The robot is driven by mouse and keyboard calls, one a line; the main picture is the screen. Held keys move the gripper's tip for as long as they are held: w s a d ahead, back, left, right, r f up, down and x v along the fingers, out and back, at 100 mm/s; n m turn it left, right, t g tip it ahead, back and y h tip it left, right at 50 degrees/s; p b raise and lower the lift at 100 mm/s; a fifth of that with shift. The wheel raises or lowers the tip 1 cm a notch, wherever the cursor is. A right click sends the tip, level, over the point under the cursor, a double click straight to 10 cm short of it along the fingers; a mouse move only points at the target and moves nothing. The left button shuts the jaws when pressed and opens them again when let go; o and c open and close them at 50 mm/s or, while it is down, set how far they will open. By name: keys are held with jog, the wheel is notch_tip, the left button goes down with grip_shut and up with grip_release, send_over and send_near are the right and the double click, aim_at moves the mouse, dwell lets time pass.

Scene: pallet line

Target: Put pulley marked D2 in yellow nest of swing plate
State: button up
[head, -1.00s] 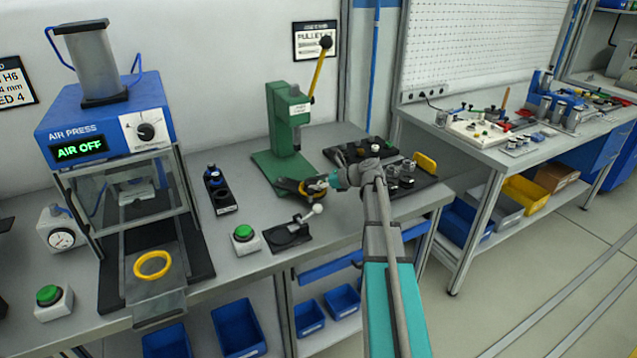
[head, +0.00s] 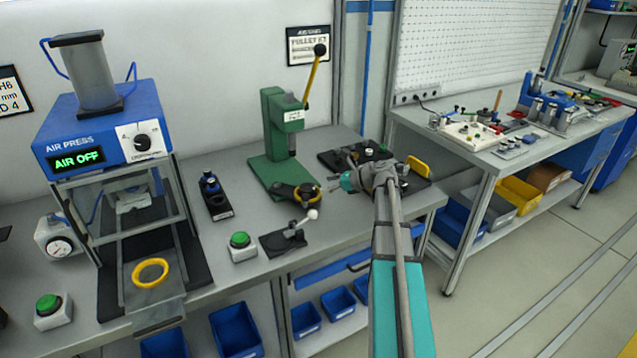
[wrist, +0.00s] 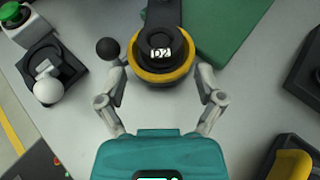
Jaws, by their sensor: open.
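The pulley marked D2 (wrist: 160,42) is a black round part with a white D2 label. In the wrist view it sits inside the yellow nest (wrist: 163,78), a ring whose near rim shows below it. In the head view the swing plate (head: 288,190) is at the foot of the green press, its yellow nest at the right end; the pulley is too small there to make out. My gripper (wrist: 163,84) is open, its fingertips apart on either side of the nest's near rim, with clear gaps. In the head view my gripper (head: 337,186) is just right of the nest.
The green press (head: 282,140) stands behind the swing plate. A black fixture with a white ball lever (head: 288,242) is in front. A black tray (head: 345,158) lies behind my wrist. The air press (head: 100,140) with a yellow ring (head: 150,272) is at left.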

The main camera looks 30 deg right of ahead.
jog(key=p+v, duration=0.2)
jog(key=v, duration=0.4)
